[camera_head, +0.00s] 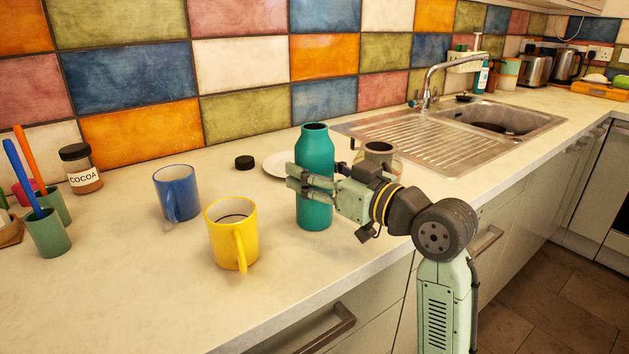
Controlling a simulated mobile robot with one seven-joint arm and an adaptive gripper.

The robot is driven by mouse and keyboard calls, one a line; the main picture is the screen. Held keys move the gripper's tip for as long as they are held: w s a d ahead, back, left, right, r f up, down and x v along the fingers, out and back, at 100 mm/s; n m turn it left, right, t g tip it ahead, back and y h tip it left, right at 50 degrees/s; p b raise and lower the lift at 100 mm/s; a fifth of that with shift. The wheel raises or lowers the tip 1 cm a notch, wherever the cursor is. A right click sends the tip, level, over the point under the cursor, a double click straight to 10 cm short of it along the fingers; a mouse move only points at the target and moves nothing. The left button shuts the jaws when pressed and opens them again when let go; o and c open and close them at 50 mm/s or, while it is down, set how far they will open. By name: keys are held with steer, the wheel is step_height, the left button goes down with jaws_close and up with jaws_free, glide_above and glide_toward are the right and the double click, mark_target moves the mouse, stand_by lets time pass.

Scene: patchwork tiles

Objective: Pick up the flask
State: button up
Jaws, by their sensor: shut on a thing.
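The flask (314,153) is a tall teal bottle with an open dark mouth. It stands upright near the middle of the counter. My gripper (312,184) reaches in from the right at about mid-height of the flask and is shut on it, with its fingers across the flask's body. The flask's base looks to be on the counter or just over it; I cannot tell which. A small black lid (244,163) lies on the counter to the left, behind the flask.
A yellow mug (222,245) and a blue mug (177,191) stand left of the flask. A white plate (276,164) lies behind it, and a glass jar (384,150) stands behind my gripper. The steel sink (490,115) is at the back right. The front left counter (120,300) is clear.

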mark_target(326, 159)
steer(key=shift+r, duration=0.15)
steer(key=shift+c, duration=0.2)
steer(key=shift+r, duration=0.5)
steer(key=shift+s+d+r+b, duration=0.1)
steer(key=shift+s+r+b, duration=0.2)
steer(key=shift+r, duration=0.3)
steer(key=shift+s+r+b, duration=0.25)
steer(key=shift+s+r, duration=0.05)
steer(key=shift+r, duration=0.25)
steer(key=s+d+r+b, duration=0.1)
steer(key=s+b, duration=0.1)
steer(key=s, duration=1.2)
steer(key=shift+s+r, duration=0.2)
steer(key=shift+s, duration=0.2)
